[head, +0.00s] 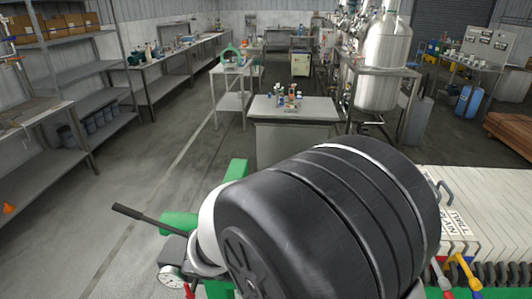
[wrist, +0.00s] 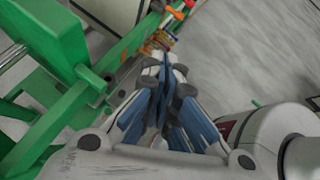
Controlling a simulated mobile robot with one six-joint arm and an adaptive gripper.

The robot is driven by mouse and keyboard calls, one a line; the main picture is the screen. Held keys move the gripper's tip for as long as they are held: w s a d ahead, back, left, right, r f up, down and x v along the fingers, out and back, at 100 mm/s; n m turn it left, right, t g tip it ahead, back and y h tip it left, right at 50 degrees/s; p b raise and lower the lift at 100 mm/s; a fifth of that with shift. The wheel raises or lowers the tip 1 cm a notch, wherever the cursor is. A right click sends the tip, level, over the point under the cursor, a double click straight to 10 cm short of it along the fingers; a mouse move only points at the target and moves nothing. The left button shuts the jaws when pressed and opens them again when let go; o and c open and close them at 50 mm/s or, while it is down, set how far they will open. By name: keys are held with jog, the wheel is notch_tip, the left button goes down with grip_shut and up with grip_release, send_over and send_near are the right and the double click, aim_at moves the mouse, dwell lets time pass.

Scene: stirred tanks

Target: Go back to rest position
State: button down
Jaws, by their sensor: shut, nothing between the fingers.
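My gripper (wrist: 165,70) shows in the wrist view, with its blue-grey fingers drawn together and nothing between them. It points down past a green frame (wrist: 62,105) on the left, and grey floor shows at the upper right. In the head view I cannot make out my gripper. A large dark rounded body fills the front middle there and hides what is behind it.
Green-framed equipment with a pressure gauge (head: 172,278), pale stacked plates (head: 482,205) and a yellow handle (head: 467,272) is close in front. A grey bench (head: 297,108) and a steel tank (head: 383,62) stand beyond. Clear floor (head: 150,175) lies at left.

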jog(key=s+d+r+m+t+y, duration=0.1)
jog(key=s+r+m+y, duration=0.4)
jog(key=m, duration=0.6)
jog(key=s+d+r+m+t+y, duration=0.1)
jog(key=s+d+r+m+y, duration=0.2)
jog(key=s+m, duration=0.7)
notch_tip(320, 180, up, 2)
jog(key=m+y, duration=0.1)
jog(key=y, duration=0.1)
jog(key=shift+d+m+y, duration=0.3)
